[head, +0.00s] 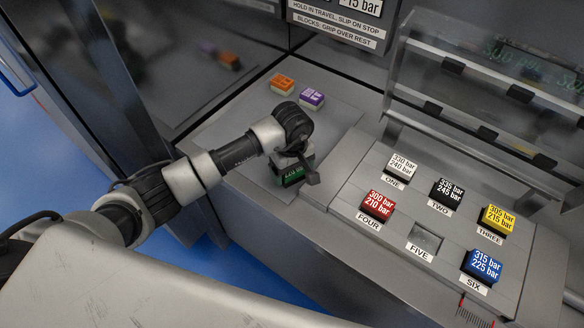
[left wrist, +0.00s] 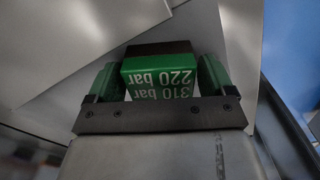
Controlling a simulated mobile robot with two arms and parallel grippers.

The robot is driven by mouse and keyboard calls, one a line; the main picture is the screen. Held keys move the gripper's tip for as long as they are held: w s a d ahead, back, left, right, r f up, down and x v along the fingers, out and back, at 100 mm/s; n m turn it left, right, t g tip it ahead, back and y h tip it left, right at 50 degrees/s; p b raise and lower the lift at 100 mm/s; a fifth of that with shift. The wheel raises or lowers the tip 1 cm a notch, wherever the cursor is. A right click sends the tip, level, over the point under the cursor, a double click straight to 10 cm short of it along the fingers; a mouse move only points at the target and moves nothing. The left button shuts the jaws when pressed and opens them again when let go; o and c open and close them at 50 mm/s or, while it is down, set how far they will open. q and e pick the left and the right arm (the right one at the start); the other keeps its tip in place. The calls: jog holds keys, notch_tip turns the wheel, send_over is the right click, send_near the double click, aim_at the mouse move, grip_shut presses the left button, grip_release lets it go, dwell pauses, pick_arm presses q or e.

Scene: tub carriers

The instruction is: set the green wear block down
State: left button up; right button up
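The green wear block (head: 292,176) is at my left gripper (head: 300,172), over the grey ledge left of the numbered panel. In the left wrist view the green block (left wrist: 162,78) sits between the two fingers, its "310 bar 220 bar" lettering upside down. The arm and gripper hide part of the block in the head view. I cannot tell whether its underside touches the ledge. My right gripper is not in view.
An orange block (head: 282,84) and a purple block (head: 312,98) lie behind the gripper. The panel holds white (head: 401,166), black (head: 447,192), yellow (head: 498,219), red (head: 378,205) and blue (head: 484,265) blocks. Place FIVE (head: 426,240) is empty. A clear guard (head: 490,90) stands behind the panel.

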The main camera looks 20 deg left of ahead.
pick_arm(q)
jog(key=shift+o, duration=0.6)
jog(key=shift+r, duration=0.1)
jog(key=shift+r+p, duration=0.2)
jog(key=shift+p, duration=0.1)
notch_tip(320, 180, up, 12)
jog(key=b, duration=0.3)
jog(key=shift+f, duration=0.15)
